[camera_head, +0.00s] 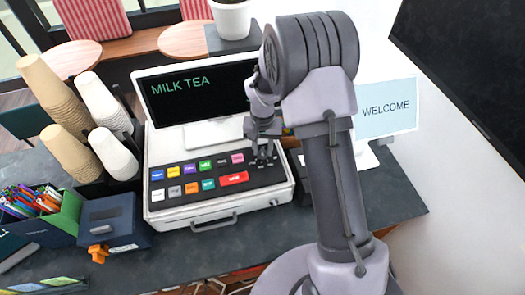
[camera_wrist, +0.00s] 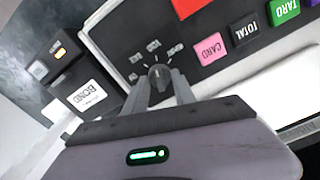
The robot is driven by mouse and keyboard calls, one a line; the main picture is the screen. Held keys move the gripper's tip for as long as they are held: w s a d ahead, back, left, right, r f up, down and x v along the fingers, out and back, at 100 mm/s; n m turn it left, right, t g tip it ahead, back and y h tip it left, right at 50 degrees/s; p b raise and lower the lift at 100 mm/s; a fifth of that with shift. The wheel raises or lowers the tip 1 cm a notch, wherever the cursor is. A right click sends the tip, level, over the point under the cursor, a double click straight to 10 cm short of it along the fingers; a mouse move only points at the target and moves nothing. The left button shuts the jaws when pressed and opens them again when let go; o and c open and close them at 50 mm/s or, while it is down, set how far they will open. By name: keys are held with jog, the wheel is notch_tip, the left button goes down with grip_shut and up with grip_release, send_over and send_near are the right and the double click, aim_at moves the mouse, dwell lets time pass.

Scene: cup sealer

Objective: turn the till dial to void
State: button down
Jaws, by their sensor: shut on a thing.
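The till (camera_head: 220,205) is a white register with coloured keys and a black screen (camera_head: 205,95) reading "MILK TEA". The till dial (camera_wrist: 158,76) is a small dark knob on the black panel in the wrist view, with small printed labels around its upper and left side. The labels are too blurred to read for certain. My gripper (camera_wrist: 162,88) is shut on the dial, with a grey finger on each side of it. In the head view my gripper (camera_head: 263,155) is at the right end of the keypad, and the dial is largely hidden there.
Cup stacks (camera_head: 75,110) and a pen box (camera_head: 40,215) stand left of the till. A blue box with an orange tap (camera_head: 112,222) is beside them. A "WELCOME" sign (camera_head: 387,108) stands at the right.

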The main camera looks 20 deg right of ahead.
aim_at(263, 150)
jog(key=shift+w+r+m, duration=0.1)
jog(key=shift+m, duration=0.2)
jog(key=c, duration=1.1)
grip_release()
jog(key=shift+o, duration=0.2)
notch_tip(263, 150, up, 17)
jog(key=shift+r, duration=0.2)
